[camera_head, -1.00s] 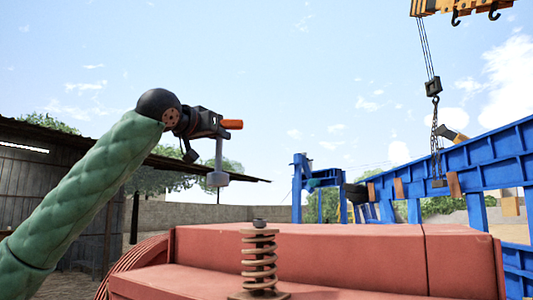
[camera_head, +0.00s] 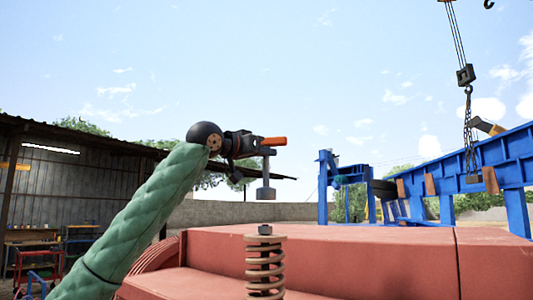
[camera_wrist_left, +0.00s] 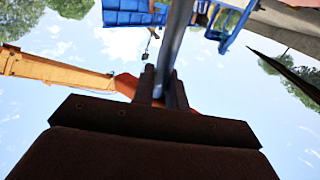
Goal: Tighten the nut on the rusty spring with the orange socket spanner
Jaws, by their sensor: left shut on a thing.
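The rusty coil spring (camera_head: 265,268) stands upright at the front of the red machine body. A dark nut (camera_head: 265,230) sits on top of it. My left gripper (camera_head: 254,145) is shut on the orange socket spanner (camera_head: 274,142). The spanner's orange handle points right, and its grey shaft hangs down to the socket (camera_head: 265,193). In the head view the socket appears straight above the nut, with a visible gap. In the left wrist view the grey shaft (camera_wrist_left: 180,35) crosses the fingers (camera_wrist_left: 162,88); the nut and spring are not in that view. My right gripper is not in view.
The red machine body (camera_head: 360,250) fills the lower right beside the spring. Blue steel framework (camera_head: 510,170) and a hanging crane hook block (camera_head: 466,75) are at the right. A shed (camera_head: 90,170) stands at the left. Open air surrounds the spanner.

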